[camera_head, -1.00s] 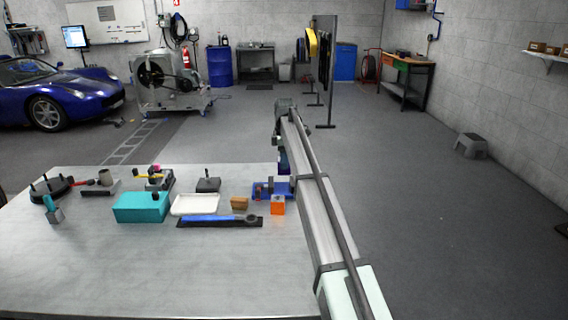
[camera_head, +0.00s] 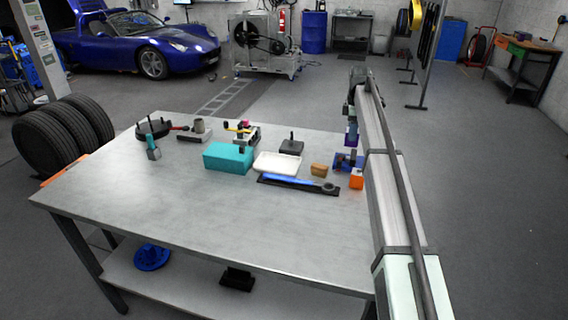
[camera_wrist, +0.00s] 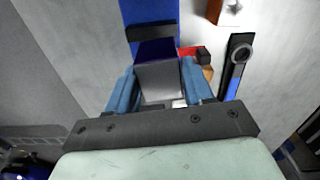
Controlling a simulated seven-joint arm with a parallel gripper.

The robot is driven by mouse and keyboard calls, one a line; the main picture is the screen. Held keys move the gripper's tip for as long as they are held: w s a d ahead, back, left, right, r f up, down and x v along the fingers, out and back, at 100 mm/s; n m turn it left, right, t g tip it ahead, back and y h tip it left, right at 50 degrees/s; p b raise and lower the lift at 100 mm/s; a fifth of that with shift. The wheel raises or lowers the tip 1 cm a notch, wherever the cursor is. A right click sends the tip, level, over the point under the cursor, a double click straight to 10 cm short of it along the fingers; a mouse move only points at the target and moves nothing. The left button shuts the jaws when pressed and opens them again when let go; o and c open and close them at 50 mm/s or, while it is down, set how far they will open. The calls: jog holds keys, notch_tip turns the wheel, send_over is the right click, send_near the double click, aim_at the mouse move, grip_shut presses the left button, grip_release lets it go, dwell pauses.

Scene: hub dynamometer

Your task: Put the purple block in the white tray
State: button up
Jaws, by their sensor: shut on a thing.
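The purple block (camera_head: 352,138) is held at the table's far right edge, above the blue fixture. In the wrist view the block (camera_wrist: 157,50), purple on top with a grey face, sits between the two blue fingers of my gripper (camera_wrist: 158,68). My gripper is shut on it. In the head view my gripper (camera_head: 352,122) is small and partly hidden by my arm. The white tray (camera_head: 278,162) lies flat on the table, left of my gripper, and looks empty. I cannot identify the tray in the wrist view.
The blue fixture (camera_head: 343,160) stands below the held block. An orange block (camera_head: 356,181), a brown block (camera_head: 319,170) and a dark mat with a blue-handled wrench (camera_head: 290,181) lie near the tray. A teal box (camera_head: 228,157) adjoins its left. The table's front is clear.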

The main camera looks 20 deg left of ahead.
jog(key=s+a+n, duration=0.1)
jog(key=s+a, duration=0.3)
jog(key=a, duration=0.9)
jog(key=s+a+n, duration=0.2)
jog(key=s+a, duration=0.2)
jog(key=a, duration=0.9)
jog(key=m, duration=0.4)
send_over(277, 165)
jog(key=shift+f, duration=4.7)
jog(key=shift+f, duration=0.1)
jog(key=o, duration=1)
jog(key=shift+c, duration=0.2)
notch_tip(277, 165, up, 12)
